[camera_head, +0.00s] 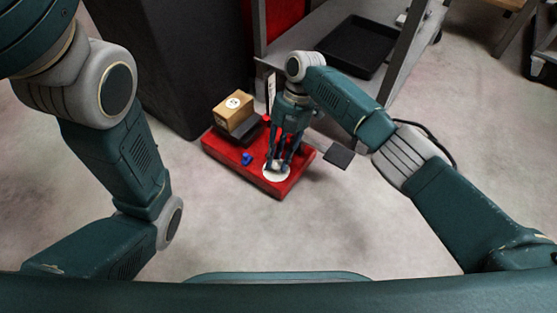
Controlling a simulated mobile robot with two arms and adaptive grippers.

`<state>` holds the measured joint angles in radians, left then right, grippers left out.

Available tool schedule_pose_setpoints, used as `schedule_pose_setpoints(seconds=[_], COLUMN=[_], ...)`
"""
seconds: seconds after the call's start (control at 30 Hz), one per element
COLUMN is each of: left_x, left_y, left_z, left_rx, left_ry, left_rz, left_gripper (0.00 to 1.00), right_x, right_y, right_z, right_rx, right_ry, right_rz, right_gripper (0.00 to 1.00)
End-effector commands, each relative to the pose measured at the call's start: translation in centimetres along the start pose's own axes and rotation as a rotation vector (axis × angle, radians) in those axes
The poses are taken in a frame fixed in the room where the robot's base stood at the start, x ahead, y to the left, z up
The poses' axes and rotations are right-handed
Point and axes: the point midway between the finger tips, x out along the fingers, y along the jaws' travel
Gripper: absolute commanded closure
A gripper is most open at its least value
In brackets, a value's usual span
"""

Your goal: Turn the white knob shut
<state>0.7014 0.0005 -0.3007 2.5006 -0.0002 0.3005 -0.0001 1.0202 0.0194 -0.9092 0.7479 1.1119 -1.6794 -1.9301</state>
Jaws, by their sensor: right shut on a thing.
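The white knob (276,178) is round and pale and sits on the front right part of a red board (275,191) low in the middle of the view. My right gripper (277,168) points straight down over it, with its fingers shut on the knob. The fingers hide the knob's middle, so I cannot tell how far it is turned. My left arm comes in at the left, but its gripper is out of view.
A cardboard box (234,110) on a dark base and a small blue piece (246,158) are on the red board. A dark tray (358,47) lies on a grey shelf behind. A dark cabinet (175,60) stands behind left. The front floor is clear.

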Motion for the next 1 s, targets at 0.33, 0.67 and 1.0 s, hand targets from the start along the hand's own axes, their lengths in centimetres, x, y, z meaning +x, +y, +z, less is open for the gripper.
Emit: schedule_pose_setpoints(seconds=[0.33,0.67,1.0], left_x=[-0.2,-0.21,-0.31], left_y=[0.04,0.03,-0.09], left_z=[-0.05,-0.02,0.17], left_rx=[0.0,0.0,0.0], left_ry=[-0.001,-0.001,-0.007], left_rz=[0.0,0.0,-0.004], left_gripper=[0.55,0.55,0.55], right_x=[0.08,0.07,-0.62], right_y=[0.16,0.12,0.09], right_z=[-0.44,-0.37,-0.12], right_rx=[-0.024,-0.022,-0.019], right_ry=[0.008,0.008,0.002], right_rz=[-0.008,-0.008,-0.007], right_gripper=[1.0,0.55,0.55])
